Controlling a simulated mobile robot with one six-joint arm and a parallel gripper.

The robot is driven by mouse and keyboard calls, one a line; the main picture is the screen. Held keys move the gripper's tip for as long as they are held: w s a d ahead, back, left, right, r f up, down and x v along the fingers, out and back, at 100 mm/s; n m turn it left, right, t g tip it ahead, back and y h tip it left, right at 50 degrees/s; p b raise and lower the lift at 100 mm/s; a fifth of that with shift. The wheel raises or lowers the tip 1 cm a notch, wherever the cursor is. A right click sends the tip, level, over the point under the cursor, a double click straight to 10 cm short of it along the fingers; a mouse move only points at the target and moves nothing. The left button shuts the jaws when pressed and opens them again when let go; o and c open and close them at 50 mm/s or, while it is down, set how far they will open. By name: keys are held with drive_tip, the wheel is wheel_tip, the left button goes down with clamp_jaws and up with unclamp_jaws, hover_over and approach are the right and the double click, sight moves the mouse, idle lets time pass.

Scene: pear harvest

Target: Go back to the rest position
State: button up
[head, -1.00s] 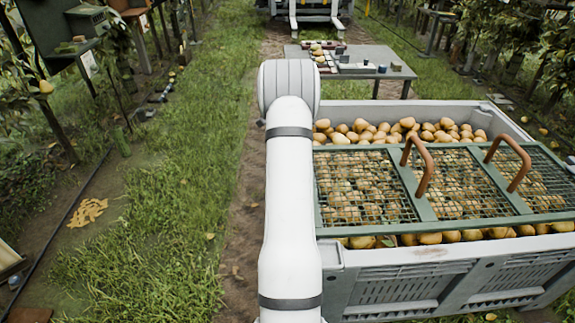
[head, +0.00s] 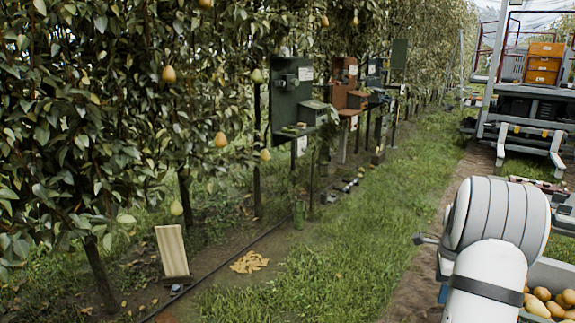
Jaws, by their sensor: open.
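My white arm (head: 490,240) rises from the bottom right of the head view, with its rounded grey joint at the top. A small dark part sticks out to the left of that joint; I cannot tell what it is. My gripper is not visible, hidden behind the arm or outside the view. Part of a crate of pears (head: 552,272) shows at the bottom right, partly covered by my arm.
Pear trees with hanging pears (head: 169,74) fill the left. Green (head: 288,105) and brown boxes stand on posts along the row. A wooden board (head: 172,251) leans near a tan pile (head: 249,262). A vehicle with orange crates (head: 543,63) stands back right. The grass strip (head: 350,235) is open.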

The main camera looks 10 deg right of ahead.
drive_tip(key=s+a+r+n+t+p, duration=0.1)
drive_tip(key=s+a+r+n+p, duration=0.15)
drive_tip(key=a+r+n, duration=0.65)
drive_tip(key=s+a+r+n+p, duration=0.1)
drive_tip(key=s+a+r+n, duration=0.15)
drive_tip(key=a+r, duration=0.65)
drive_tip(key=s+a+n+t+p, duration=0.1)
drive_tip(key=s+a+n+p, duration=0.2)
drive_tip(key=s+a+n, duration=0.9)
drive_tip(key=s+a, duration=0.3)
drive_tip(key=a, duration=0.2)
drive_tip(key=shift+s+a+r+p, duration=0.3)
drive_tip(key=shift+s, duration=0.1)
drive_tip(key=shift+n, duration=0.25)
drive_tip(key=shift+c, duration=0.5)
